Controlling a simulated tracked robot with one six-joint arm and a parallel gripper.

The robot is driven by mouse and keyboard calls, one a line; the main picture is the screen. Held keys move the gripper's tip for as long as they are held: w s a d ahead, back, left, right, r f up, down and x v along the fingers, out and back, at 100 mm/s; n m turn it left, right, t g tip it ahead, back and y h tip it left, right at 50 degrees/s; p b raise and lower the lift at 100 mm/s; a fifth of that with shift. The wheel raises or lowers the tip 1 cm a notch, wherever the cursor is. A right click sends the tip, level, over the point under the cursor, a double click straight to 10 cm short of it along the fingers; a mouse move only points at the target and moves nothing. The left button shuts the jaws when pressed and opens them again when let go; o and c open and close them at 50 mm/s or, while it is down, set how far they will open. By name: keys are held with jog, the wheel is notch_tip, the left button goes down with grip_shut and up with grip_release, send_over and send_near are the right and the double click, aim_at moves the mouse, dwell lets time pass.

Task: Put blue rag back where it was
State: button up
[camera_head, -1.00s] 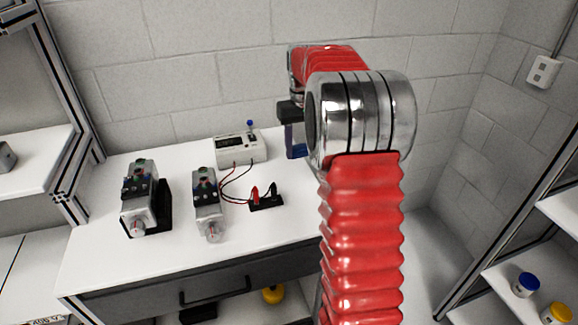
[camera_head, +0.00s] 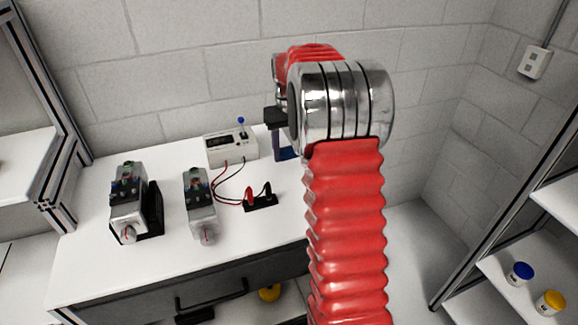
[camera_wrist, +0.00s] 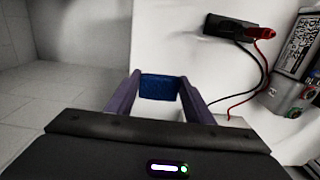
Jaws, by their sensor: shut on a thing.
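The blue rag (camera_wrist: 160,87) shows in the wrist view as a small dark blue textured piece between the two fingers of my gripper (camera_wrist: 158,88). The fingers are shut on it. In the wrist view the white table top lies behind and to the right of it. In the head view part of my gripper (camera_head: 286,146) shows at the table's right back side, mostly hidden behind my red arm. The rag itself cannot be made out there. I cannot tell whether the rag touches the table.
The white table (camera_head: 150,270) holds two servo motors (camera_head: 128,200) (camera_head: 200,205), a white meter box (camera_head: 230,148) and a black terminal block (camera_head: 260,202) with red and black leads. A shelf (camera_head: 520,270) with blue-lidded and yellow-lidded jars stands at right.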

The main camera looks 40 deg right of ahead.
aim_at(289, 159)
jog(key=shift+f, duration=1.1)
jog(key=shift+s+f, duration=0.1)
jog(key=shift+f, duration=1.75)
jog(key=shift+f, duration=0.1)
jog(key=o, duration=1.1)
notch_tip(289, 159, up, 12)
jog(key=shift+r, duration=0.1)
